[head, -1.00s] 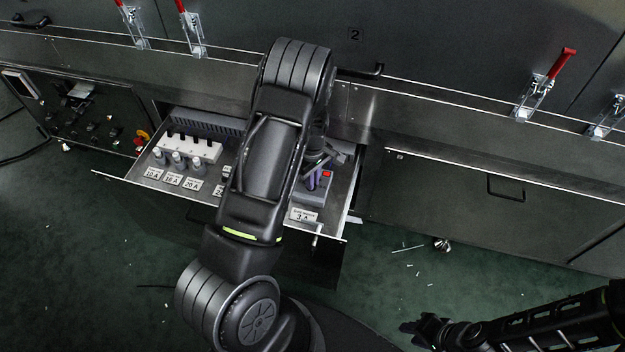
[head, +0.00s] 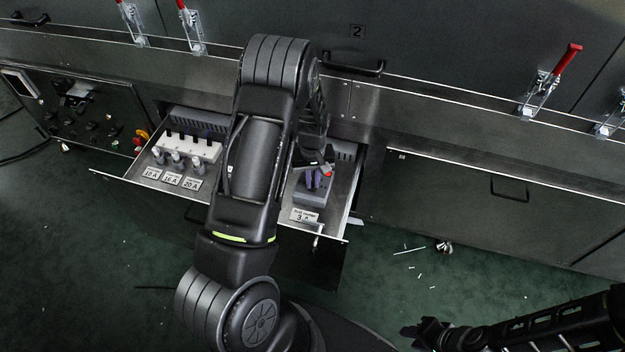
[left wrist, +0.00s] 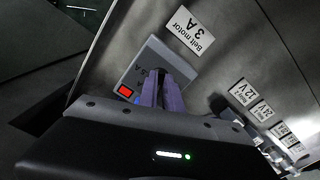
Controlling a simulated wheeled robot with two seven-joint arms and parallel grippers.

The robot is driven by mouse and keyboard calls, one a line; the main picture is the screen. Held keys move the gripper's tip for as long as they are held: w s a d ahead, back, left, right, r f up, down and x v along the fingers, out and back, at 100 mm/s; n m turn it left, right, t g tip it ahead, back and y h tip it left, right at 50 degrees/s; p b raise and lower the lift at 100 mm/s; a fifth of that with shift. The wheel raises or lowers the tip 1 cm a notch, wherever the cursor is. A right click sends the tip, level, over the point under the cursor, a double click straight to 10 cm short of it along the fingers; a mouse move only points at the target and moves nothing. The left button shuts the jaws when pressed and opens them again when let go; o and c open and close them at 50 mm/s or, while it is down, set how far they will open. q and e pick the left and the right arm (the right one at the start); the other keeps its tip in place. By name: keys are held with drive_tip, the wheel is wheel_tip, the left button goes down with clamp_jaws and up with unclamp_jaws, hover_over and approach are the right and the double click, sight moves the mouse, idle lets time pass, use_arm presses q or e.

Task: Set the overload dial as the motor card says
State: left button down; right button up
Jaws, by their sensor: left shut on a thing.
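The grey overload unit (head: 312,197) sits in the right part of the pulled-out drawer. In the left wrist view it shows as a grey box (left wrist: 150,58) with a red button (left wrist: 125,91). My left gripper (head: 315,180) is over it, its purple fingers (left wrist: 164,92) shut on the overload dial. The fingers hide the dial, so its setting cannot be read. The motor card (head: 304,215) lies in front of the unit; in the left wrist view the card (left wrist: 191,31) reads "Belt motor 3 A". My right gripper (head: 430,331) is low at the right, away from the drawer, its jaws unclear.
The drawer (head: 125,176) also holds a white block with several black switches (head: 192,146) and cards (head: 171,179) marked 10 A, 16 A and 20 A. A control panel (head: 95,115) is at the left. Red-handled clamps (head: 552,75) line the ledge above. Small white scraps lie on the green floor.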

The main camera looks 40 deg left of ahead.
sight(313, 183)
idle(0.3)
use_arm(q)
drive_tip(key=c, duration=1.5)
unclamp_jaws()
drive_tip(key=shift+r, duration=0.15)
wheel_tip(313, 183, up, 8)
drive_tip(key=shift+f+p, duration=0.25)
drive_tip(key=shift+p, duration=0.35)
